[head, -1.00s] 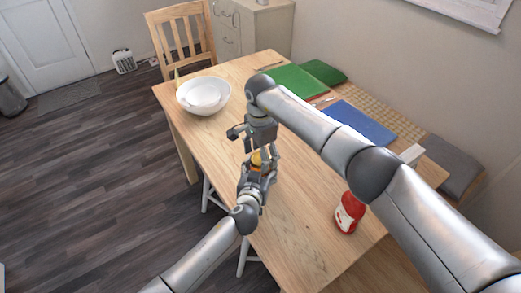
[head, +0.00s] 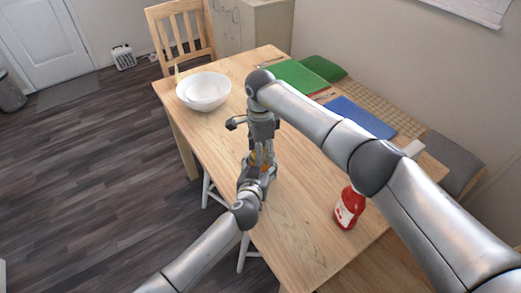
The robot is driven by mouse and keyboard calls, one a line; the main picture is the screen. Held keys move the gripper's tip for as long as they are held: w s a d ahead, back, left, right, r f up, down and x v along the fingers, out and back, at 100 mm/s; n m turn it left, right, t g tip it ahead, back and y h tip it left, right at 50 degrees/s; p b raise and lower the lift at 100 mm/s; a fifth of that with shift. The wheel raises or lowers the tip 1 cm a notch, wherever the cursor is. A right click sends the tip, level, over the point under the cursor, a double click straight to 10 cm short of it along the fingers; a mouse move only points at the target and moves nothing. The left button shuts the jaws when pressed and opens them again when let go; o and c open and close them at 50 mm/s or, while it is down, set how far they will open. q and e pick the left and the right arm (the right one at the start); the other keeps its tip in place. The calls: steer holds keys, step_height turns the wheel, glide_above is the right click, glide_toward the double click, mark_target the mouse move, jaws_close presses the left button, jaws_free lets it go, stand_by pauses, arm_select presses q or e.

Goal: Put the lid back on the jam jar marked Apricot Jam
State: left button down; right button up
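A small orange jar (head: 265,168) shows only in slivers between my two grippers, near the left long edge of the wooden table. Its label cannot be read. My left gripper (head: 261,168) comes in from the near left, with its fingers around the jar's sides. My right gripper (head: 262,155) points down from above, its fingertips at the top of the jar. The fingers cover most of the jar. I cannot make out a lid or tell whether the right fingers hold one.
The wooden table (head: 300,215) has a red bottle (head: 349,208) at right, white bowls (head: 204,90) at the far left, a green mat (head: 297,77) and a blue mat (head: 360,117) along the bench side. A chair (head: 181,35) stands at the far end.

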steer(key=o, duration=1.1)
steer(key=shift+r, duration=0.1)
steer(key=shift+r, duration=2.15)
steer(key=shift+r+n, duration=1.7)
steer(key=shift+r, duration=0.1)
